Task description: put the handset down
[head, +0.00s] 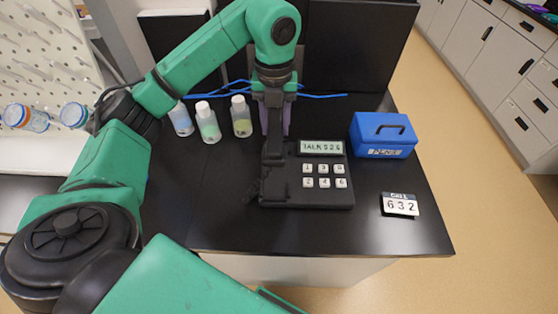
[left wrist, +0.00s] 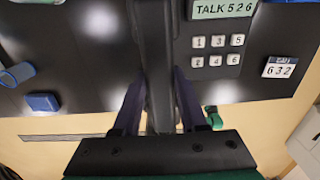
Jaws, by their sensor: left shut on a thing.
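The black desk phone (head: 326,196) sits on the dark counter. Its display (head: 321,147) reads TALK 526, and its white keys are in two rows. My left gripper (head: 275,128) is above the left side of the phone, shut on the black handset (head: 274,152). In the left wrist view the handset (left wrist: 156,60) runs lengthwise between the two purple fingers of the gripper (left wrist: 158,105), left of the keys. I cannot tell whether the handset touches the phone's cradle, which is mostly hidden. My right gripper is not in view.
A blue box (head: 383,137) and a sign reading CALL 632 (head: 400,205) stand right of the phone. Several capped bottles (head: 208,124) stand behind left, near a blue cable (head: 325,96). The counter front is clear.

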